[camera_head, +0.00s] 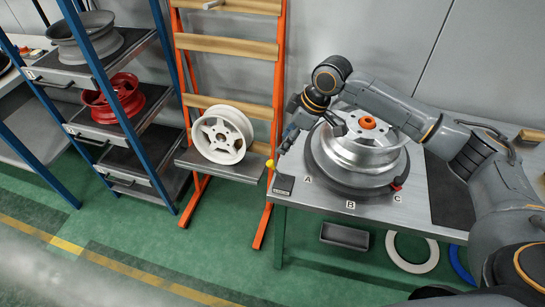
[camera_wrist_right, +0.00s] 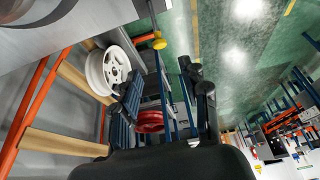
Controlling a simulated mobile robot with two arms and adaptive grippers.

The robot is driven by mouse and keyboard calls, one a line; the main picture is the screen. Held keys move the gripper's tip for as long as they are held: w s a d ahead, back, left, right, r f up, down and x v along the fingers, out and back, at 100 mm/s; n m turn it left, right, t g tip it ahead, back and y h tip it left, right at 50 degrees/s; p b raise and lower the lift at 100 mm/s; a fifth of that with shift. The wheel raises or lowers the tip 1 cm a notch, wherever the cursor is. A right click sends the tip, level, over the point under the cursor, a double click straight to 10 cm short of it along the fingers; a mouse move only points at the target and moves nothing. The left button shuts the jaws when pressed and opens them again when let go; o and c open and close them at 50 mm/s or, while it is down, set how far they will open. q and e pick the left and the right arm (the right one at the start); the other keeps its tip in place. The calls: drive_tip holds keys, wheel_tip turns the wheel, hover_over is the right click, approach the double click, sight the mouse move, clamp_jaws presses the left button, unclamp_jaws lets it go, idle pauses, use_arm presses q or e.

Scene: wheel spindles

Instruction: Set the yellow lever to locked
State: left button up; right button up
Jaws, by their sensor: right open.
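The yellow lever (camera_head: 270,164) has a round yellow knob and stands at the left front corner of the metal workbench, by a small dark wedge-shaped block with a label (camera_head: 283,184). Its setting cannot be read from here. My right gripper (camera_head: 288,138) is open and empty, just above and behind the knob, apart from it. My left gripper is not in view.
A silver wheel (camera_head: 362,145) lies on a dark turntable marked A, B, C, close right of the lever, with a red knob (camera_head: 397,184) at its edge. A white wheel (camera_head: 222,134) stands on the orange rack at left. A blue shelf (camera_head: 100,70) holds grey and red wheels.

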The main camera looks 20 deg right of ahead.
sight(271, 162)
drive_tip(key=p+x, duration=0.1)
drive_tip(key=x, duration=0.9)
drive_tip(key=shift+w+a+f+p, duration=0.1)
drive_tip(key=shift+w+f+p, duration=0.05)
drive_tip(key=shift+p, duration=0.15)
clamp_jaws()
